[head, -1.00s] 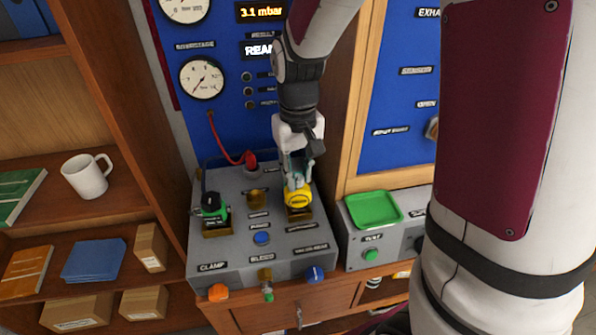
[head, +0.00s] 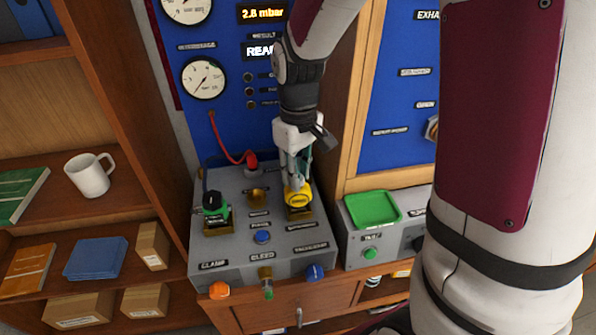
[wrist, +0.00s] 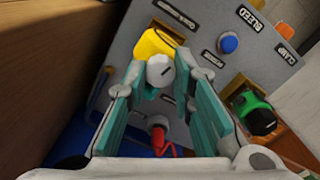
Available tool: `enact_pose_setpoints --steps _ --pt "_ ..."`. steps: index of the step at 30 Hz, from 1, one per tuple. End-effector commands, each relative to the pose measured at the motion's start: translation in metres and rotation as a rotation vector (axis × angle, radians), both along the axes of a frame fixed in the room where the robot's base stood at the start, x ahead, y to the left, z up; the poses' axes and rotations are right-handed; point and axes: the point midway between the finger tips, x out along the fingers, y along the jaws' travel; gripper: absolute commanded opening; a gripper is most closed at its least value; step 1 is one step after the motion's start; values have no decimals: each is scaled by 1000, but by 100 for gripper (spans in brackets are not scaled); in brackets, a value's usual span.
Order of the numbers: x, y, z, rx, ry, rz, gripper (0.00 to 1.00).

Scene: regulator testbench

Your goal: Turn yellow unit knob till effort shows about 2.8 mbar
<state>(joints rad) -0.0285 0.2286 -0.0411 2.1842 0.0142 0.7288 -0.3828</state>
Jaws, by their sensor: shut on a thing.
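The yellow unit (head: 298,196) sits on a brass mount on the grey bench top, right of the green unit. In the wrist view the yellow unit (wrist: 155,43) carries a pale round knob (wrist: 160,71) with a dark line across it. My gripper (head: 296,178) comes down on the yellow unit from above. In the wrist view its teal fingers (wrist: 158,88) lie on either side of the knob, shut on it. The effort display (head: 262,14) on the blue panel reads 2.8 mbar.
The green unit (head: 215,208) stands left on the bench (head: 235,245). A red hose (head: 235,155), a blue button (head: 262,237) and front knobs marked clamp (head: 219,290) and bleed (head: 267,284) are close by. A green tray (head: 373,209) stands to the right.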

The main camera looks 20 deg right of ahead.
Motion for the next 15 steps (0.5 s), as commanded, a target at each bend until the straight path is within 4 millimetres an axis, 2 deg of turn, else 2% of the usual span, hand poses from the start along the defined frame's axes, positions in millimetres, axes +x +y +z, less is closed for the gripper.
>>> enact_pose_setpoints --steps 4,5,7,15 --pt "0 0 0 0 0 -1 0" --pt "0 0 0 0 0 -1 27" --pt "0 0 0 0 0 -1 43" --pt "0 0 0 0 0 -2 43"
